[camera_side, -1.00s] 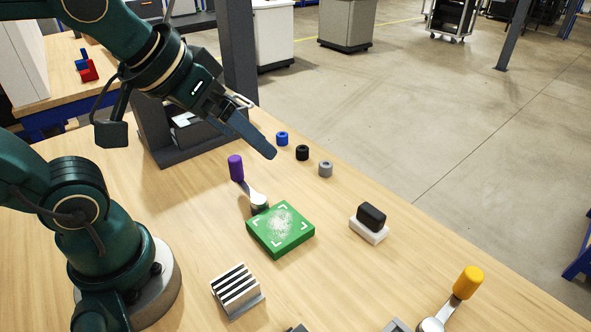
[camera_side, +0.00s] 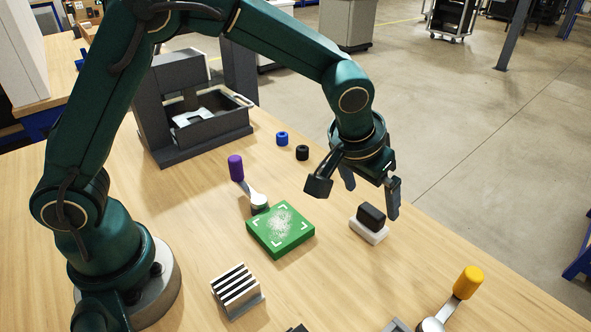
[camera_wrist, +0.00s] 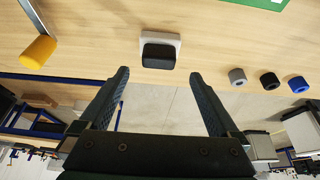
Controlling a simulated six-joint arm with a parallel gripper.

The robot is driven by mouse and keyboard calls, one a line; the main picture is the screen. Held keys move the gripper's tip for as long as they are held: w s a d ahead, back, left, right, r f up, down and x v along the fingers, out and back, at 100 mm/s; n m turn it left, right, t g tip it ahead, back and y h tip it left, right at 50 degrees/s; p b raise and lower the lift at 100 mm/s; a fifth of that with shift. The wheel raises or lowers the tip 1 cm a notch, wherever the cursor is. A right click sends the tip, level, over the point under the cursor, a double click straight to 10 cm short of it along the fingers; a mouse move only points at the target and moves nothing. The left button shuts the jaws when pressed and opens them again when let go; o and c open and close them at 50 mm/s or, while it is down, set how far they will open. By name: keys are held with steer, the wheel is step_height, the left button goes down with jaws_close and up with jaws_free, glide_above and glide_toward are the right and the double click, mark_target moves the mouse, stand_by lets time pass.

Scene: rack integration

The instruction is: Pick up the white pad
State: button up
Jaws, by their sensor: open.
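The white pad (camera_side: 368,234) lies on the wooden table to the right of the green board, with a rounded black block (camera_side: 372,217) on top of it. In the wrist view the white pad (camera_wrist: 161,38) and the black block (camera_wrist: 158,56) show ahead of my fingertips, roughly centred between them. My gripper (camera_side: 371,203) is open and empty, fingers pointing down, close above the black block in the side view. Its two fingers (camera_wrist: 160,73) are spread wide in the wrist view. I cannot tell the exact height.
A green board (camera_side: 280,229) with a whitish patch lies left of the pad. A purple-handled tool (camera_side: 237,168), a yellow-handled tool (camera_side: 467,283), a finned block (camera_side: 237,290) and small blue (camera_side: 282,138) and black (camera_side: 302,153) cylinders stand around. A grey box-like station (camera_side: 190,120) is behind.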

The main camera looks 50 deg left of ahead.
mark_target(372, 211)
steer(key=shift+d+f, duration=0.1)
steer(key=shift+f, duration=0.3)
steer(key=shift+x, duration=2.25)
steer(key=c, duration=1.4)
